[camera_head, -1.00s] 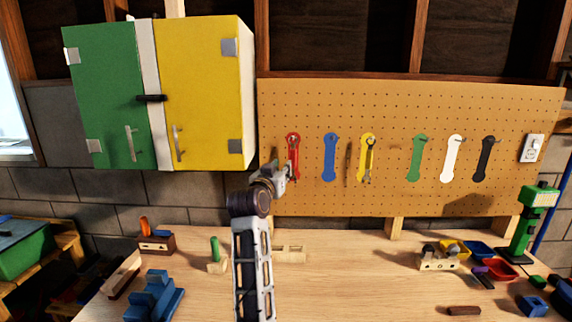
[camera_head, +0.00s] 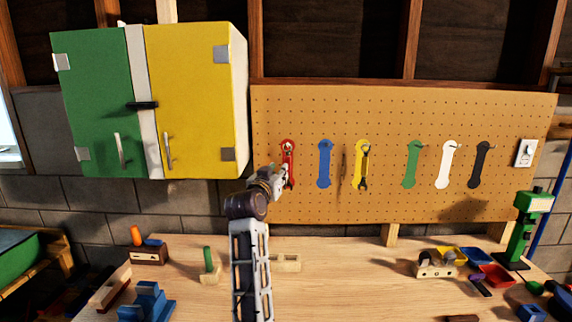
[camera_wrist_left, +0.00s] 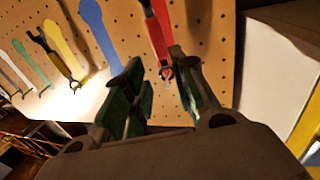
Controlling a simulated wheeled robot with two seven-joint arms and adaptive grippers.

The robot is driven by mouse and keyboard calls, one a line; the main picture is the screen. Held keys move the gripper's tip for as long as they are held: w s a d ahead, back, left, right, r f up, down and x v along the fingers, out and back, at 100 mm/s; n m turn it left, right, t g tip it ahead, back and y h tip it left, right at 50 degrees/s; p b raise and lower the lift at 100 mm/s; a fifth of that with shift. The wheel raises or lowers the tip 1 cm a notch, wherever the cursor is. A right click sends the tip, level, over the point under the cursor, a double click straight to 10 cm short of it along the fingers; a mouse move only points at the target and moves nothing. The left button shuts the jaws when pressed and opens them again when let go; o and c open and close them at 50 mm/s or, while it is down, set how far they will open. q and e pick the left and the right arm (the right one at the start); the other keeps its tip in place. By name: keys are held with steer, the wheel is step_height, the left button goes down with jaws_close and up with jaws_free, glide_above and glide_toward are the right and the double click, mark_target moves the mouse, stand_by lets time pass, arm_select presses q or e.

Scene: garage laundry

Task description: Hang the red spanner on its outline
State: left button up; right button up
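The red outline (camera_head: 291,181) is at the left end of the pegboard. The red spanner (camera_head: 288,148) lies against it, its ring end up at the outline's top. My left gripper (camera_head: 281,176) is at the lower part of the outline. In the wrist view its two fingers (camera_wrist_left: 157,64) are spread apart, with the spanner's lower end seen in the gap beyond the tips. I see no clear contact. My right gripper is in neither view.
A dark spanner (camera_head: 364,158) hangs on the yellow outline. Blue (camera_head: 324,165), green (camera_head: 411,165), white and black outlines are on the pegboard (camera_head: 400,205). The green and yellow cabinet (camera_head: 195,100) stands close left of my gripper. Trays and blocks lie on the bench (camera_head: 340,285).

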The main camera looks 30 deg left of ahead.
mark_target(287, 162)
arm_select(q)
steer(key=shift+p+x, duration=1.25)
steer(key=shift+x, duration=5.05)
jaws_close()
steer(key=shift+o, duration=2)
jaws_free()
